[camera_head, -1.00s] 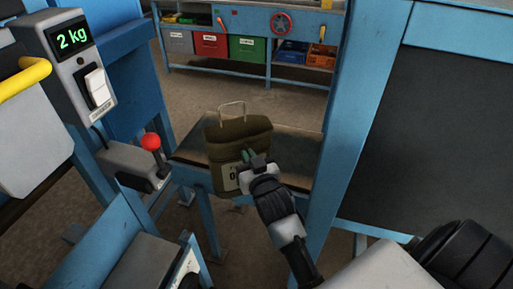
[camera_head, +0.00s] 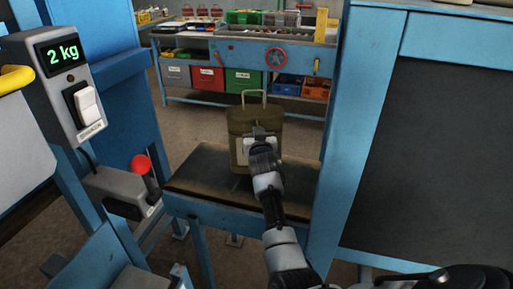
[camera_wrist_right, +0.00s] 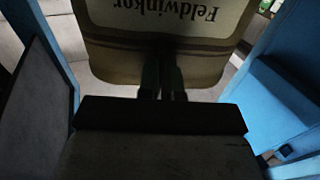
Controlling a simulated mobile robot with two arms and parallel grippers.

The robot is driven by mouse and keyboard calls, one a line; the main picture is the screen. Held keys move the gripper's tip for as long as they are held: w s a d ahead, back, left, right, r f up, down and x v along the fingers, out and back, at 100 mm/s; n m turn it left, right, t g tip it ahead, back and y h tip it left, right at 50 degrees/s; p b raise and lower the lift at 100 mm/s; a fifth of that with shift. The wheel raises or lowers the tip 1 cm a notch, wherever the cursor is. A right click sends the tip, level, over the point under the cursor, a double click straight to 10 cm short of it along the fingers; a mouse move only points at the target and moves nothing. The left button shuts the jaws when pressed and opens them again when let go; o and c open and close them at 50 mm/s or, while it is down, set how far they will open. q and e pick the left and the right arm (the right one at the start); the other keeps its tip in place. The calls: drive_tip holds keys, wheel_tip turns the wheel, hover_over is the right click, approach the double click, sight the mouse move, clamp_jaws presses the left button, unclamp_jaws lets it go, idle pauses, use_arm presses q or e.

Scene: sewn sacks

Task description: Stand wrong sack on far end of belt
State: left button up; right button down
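The sack (camera_head: 240,122) is olive-brown with a pale wire-like handle on top and a white label on its front. It looks upright over the dark belt end (camera_head: 203,168); I cannot tell whether its bottom touches the belt. My right gripper (camera_head: 261,133) is at the sack's front and hides part of the label. In the right wrist view the sack (camera_wrist_right: 125,55) fills the top, its label reading "Feldwinkor" upside down. There the right gripper's fingers (camera_wrist_right: 162,75) are close together against the sack, apparently pinching its front. My left gripper is not in view.
A scale box (camera_head: 72,85) reading 2 kg and a red-knobbed lever (camera_head: 142,165) stand at the left. A blue post and dark panel (camera_head: 440,150) close off the right. A blue workbench (camera_head: 250,55) with coloured bins stands behind, across open floor.

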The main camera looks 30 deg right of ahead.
wheel_tip(320, 180, down, 4)
drive_tip(key=shift+r, duration=0.1)
drive_tip(key=shift+f, duration=0.2)
drive_tip(key=c, duration=1.3)
unclamp_jaws()
drive_tip(key=shift+r, duration=0.2)
